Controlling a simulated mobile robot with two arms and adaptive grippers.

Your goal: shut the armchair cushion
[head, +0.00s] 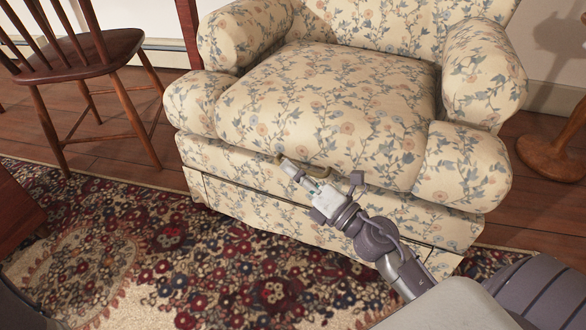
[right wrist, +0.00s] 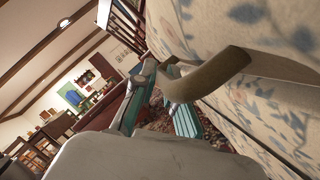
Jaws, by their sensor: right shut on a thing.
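The floral armchair (head: 350,170) faces me, with its seat cushion (head: 325,100) resting flat between the arms. A brown curved handle (head: 289,158) is on the chair front just below the cushion's front edge. The handle also shows large in the right wrist view (right wrist: 215,76), against the floral fabric. My right gripper (head: 297,172) reaches in from the lower right and is shut on the handle. Its teal fingers (right wrist: 162,74) meet the handle's near end in the right wrist view. The fingers hide part of the handle. My left gripper is not in view.
A wooden spindle-back chair (head: 75,55) stands left of the armchair. A patterned rug (head: 170,250) covers the floor in front. A round wooden stand base (head: 552,158) is at the right. Dark red wooden furniture (head: 15,215) shows at the left edge.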

